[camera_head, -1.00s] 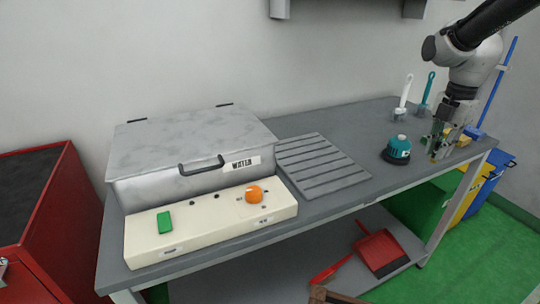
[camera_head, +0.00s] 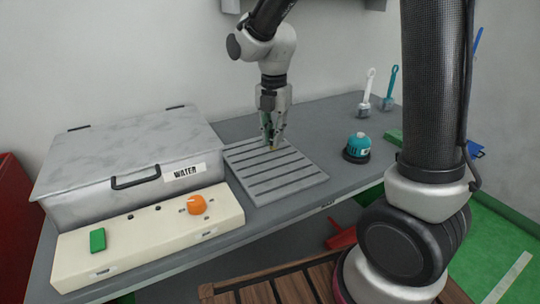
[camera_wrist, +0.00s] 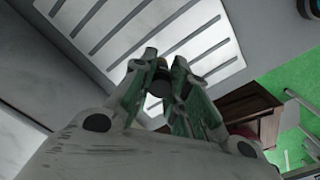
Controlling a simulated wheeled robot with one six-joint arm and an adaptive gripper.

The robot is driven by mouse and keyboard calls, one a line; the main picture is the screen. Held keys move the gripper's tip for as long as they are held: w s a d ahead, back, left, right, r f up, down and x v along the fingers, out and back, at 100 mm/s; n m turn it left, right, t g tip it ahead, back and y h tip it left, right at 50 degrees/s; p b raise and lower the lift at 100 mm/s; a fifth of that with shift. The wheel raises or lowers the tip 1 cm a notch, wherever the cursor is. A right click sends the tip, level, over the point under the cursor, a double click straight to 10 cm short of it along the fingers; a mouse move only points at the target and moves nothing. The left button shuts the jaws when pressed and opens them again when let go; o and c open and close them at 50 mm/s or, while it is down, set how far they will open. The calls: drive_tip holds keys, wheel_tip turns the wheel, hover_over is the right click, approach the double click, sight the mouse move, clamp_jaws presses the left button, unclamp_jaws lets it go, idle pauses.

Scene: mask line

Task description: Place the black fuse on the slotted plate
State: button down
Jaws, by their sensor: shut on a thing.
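The slotted plate (camera_head: 304,181) is a light grey slab with dark parallel grooves, lying on the bench right of the metal box. It also shows in the wrist view (camera_wrist: 210,50). My gripper (camera_head: 273,145) points down over the back part of the plate. In the wrist view my gripper (camera_wrist: 158,80) is shut on a small dark round piece, the black fuse (camera_wrist: 159,88), held between the green-lined fingers. The fingers hide most of the fuse. I cannot tell the exact gap between fuse and plate.
The metal box labelled WATER (camera_head: 130,150) stands left of the plate, with the cream control panel (camera_head: 150,235) in front. A teal-topped black item (camera_head: 357,147) sits right of the plate. White (camera_head: 367,92) and teal (camera_head: 389,90) brushes stand at the back right.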

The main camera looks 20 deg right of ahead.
drive_tip(key=shift+f, duration=3)
drive_tip(key=shift+f, duration=0.2)
drive_tip(key=c, duration=1.4)
unclamp_jaws()
drive_tip(key=shift+r, duration=0.1)
